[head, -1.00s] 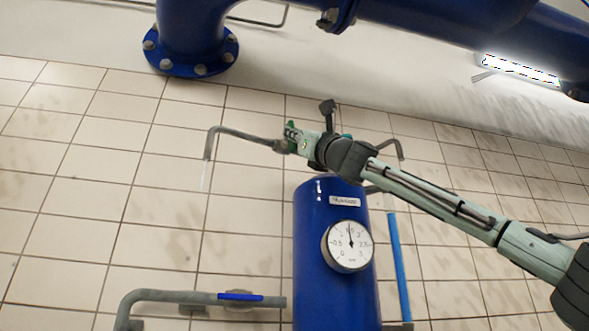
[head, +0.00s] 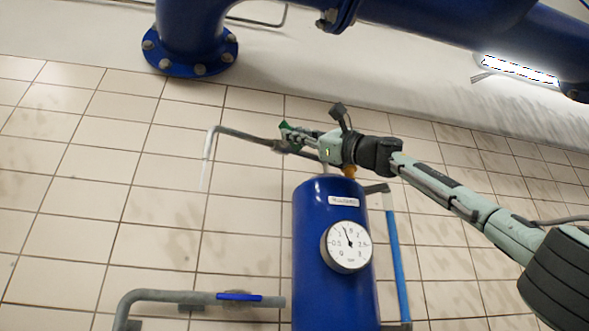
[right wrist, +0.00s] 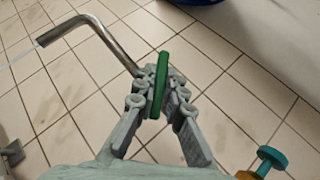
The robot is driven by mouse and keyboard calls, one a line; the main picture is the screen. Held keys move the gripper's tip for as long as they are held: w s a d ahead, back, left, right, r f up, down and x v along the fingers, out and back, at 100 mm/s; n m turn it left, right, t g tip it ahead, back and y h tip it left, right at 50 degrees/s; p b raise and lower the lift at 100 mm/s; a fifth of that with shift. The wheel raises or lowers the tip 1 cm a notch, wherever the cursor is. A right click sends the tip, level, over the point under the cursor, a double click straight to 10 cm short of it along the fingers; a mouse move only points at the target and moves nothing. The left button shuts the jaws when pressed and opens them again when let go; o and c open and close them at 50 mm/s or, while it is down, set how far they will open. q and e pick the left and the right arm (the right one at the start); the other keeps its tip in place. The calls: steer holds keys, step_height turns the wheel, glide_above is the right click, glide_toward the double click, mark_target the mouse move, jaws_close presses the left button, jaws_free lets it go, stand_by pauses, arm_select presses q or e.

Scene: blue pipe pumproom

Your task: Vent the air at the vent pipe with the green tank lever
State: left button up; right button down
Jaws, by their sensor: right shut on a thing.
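The vent pipe (head: 240,133) is a bent grey pipe on the tiled wall above the blue tank (head: 313,250). A thin whitish streak hangs below its left end. It also shows in the right wrist view (right wrist: 112,40). The green lever (right wrist: 160,85) sits at the pipe's inner end; in the head view it is small (head: 284,127). My right gripper (right wrist: 158,92) is shut on the green lever, its fingers on both sides of it. In the head view the gripper (head: 289,138) partly hides the valve. My left gripper is not in view.
A round gauge (head: 347,247) is on the tank. A grey pipe with a blue lever (head: 239,296) is lower left. A large blue pipe (head: 430,30) runs overhead.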

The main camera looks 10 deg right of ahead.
stand_by(0.3)
steer(key=c, duration=1.6)
jaws_free()
steer(key=v, duration=1.2)
